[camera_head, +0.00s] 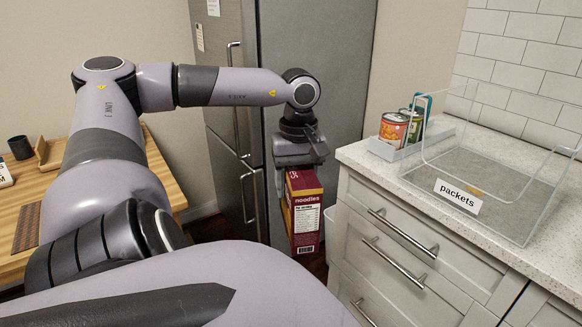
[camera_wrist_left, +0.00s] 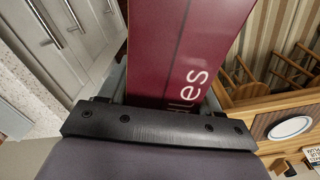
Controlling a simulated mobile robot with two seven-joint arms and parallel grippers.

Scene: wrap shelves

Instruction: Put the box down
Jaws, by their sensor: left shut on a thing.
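A maroon box (camera_head: 303,211) marked "noodles", with a white label on its side, hangs upright in the head view between the fridge and the counter. My left gripper (camera_head: 285,177) is shut on its upper end and holds it in the air, in front of the counter's left end. The left wrist view shows the box's maroon face (camera_wrist_left: 182,50) close up, held at the gripper's dark bar (camera_wrist_left: 150,128). The fingertips are mostly hidden by the box and the gripper body. My right gripper is not in view.
A clear bin (camera_head: 487,213) labelled "packets" stands on the speckled counter (camera_head: 375,170). A grey tray (camera_head: 398,150) with several cans is behind it to the left. A wooden table (camera_head: 65,222) is at left. A steel fridge (camera_head: 315,80) stands behind my arm.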

